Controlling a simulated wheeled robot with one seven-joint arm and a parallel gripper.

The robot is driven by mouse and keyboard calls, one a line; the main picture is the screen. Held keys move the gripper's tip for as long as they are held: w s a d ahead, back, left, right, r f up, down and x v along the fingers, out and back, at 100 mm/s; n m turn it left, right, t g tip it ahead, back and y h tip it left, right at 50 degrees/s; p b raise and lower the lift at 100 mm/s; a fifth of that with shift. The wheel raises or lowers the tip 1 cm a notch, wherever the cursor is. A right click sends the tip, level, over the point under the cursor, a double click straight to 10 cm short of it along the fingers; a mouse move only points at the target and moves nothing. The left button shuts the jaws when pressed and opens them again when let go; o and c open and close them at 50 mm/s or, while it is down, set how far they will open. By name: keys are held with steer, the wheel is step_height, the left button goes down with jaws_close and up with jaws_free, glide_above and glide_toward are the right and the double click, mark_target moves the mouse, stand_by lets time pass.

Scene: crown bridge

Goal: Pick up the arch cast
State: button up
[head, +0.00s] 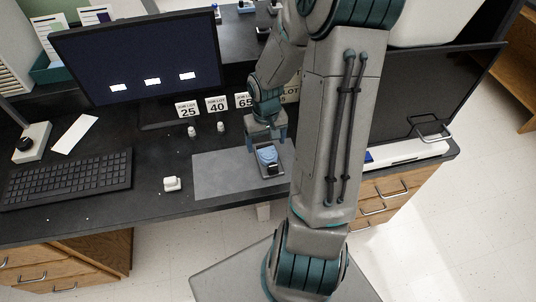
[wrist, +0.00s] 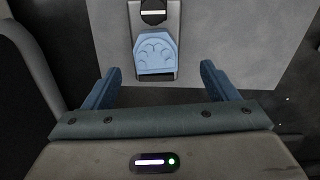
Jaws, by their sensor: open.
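The arch cast (head: 267,155) is a small light-blue horseshoe-shaped block. It rests on a small plate with a dark round part at the front, on the grey mat (head: 222,178). The wrist view shows the arch cast (wrist: 155,53) from above, with tooth-like marks on its top. My gripper (head: 265,142) is over the mat, just behind the cast in the head view. In the wrist view my gripper (wrist: 160,78) is open and empty, its blue fingers spread wide to either side, with the cast between and ahead of them. The height gap cannot be told.
White cards (head: 217,104) reading 25, 40 and 65 stand at the back, with two small white pieces (head: 221,127) before them. A keyboard (head: 68,178) and monitor (head: 140,55) are further left. The mat's left part is clear.

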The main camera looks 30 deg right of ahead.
mark_target(268, 150)
steer(key=shift+d+f, duration=0.15)
steer(key=shift+f, duration=1.25)
steer(key=shift+d+f, duration=0.15)
steer(key=shift+f, duration=1.25)
steer(key=c, duration=1.1)
